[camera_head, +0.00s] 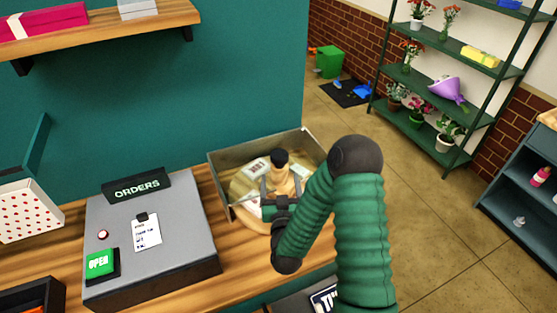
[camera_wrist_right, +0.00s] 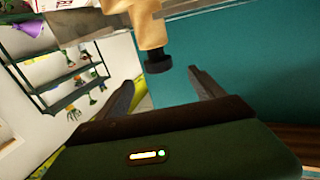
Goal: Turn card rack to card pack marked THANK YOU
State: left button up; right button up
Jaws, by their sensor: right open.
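The card rack is a round wooden turntable (camera_head: 256,222) with a light wooden post (camera_head: 283,180) topped by a dark knob (camera_head: 279,157). Pale card packs (camera_head: 258,167) stand around the post; I cannot read their markings. My right gripper (camera_head: 281,190) is open at the post, on its near side. In the right wrist view the post (camera_wrist_right: 148,27) and its black knob (camera_wrist_right: 158,62) show just beyond and between the two spread fingers (camera_wrist_right: 162,80); I cannot tell if either finger touches. My right forearm hides the rack's near right part. My left gripper is not in view.
Grey panels (camera_head: 228,172) stand behind and beside the rack. A wooden shelf (camera_head: 110,22) hangs above. Open floor (camera_head: 430,220) lies right.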

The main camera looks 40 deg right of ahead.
aim_at(280, 164)
jog(key=p+x, duration=0.2)
jog(key=x, duration=0.9)
jog(key=shift+d+f, duration=0.15)
jog(key=shift+d, duration=0.2)
jog(key=shift+a, duration=0.2)
jog(key=shift+s+a, duration=0.1)
jog(key=shift+a, duration=0.05)
jog(key=c, duration=1.4)
grip_shut()
